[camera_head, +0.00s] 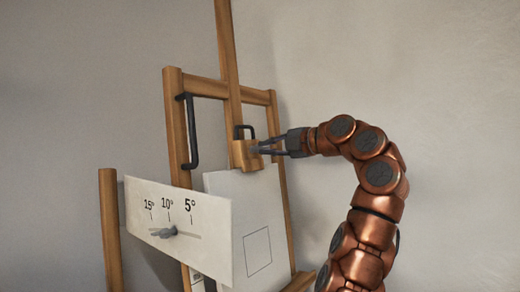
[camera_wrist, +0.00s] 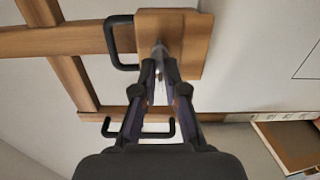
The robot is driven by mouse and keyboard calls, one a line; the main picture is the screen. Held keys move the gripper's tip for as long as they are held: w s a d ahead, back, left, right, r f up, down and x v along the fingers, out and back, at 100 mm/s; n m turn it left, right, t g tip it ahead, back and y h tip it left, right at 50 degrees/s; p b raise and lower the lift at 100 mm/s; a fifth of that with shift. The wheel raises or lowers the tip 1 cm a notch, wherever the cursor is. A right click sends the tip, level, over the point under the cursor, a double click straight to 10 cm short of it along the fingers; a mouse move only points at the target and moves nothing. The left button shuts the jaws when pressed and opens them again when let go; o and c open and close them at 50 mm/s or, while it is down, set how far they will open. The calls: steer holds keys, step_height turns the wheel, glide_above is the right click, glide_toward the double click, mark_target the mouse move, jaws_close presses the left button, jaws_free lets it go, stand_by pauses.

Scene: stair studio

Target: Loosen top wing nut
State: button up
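A wooden easel stands against the wall, with a wooden clamp block (camera_head: 245,154) on its mast at the top edge of a white canvas (camera_head: 233,190). The block also shows in the wrist view (camera_wrist: 195,45). A grey metal piece, apparently the top wing nut or its stem (camera_wrist: 158,52), sticks out of the block's face. My gripper (camera_head: 263,148) reaches in from the right at the block. In the wrist view my gripper's fingertips (camera_wrist: 160,70) lie on either side of the grey piece with a narrow gap. They hide part of it, and I cannot tell whether they touch it.
A black handle (camera_head: 191,132) is on the easel's left upright; another (camera_wrist: 122,42) is beside the block. A white angle plate (camera_head: 205,218) marked 15°, 10° and 5° carries a grey knob (camera_head: 168,232) at lower left. The wall space right of my arm is clear.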

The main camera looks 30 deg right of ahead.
steer(key=o, duration=0.3)
steer(key=shift+w+f, duration=0.1)
steer(key=v, duration=0.6)
stand_by(0.5)
stand_by(0.3)
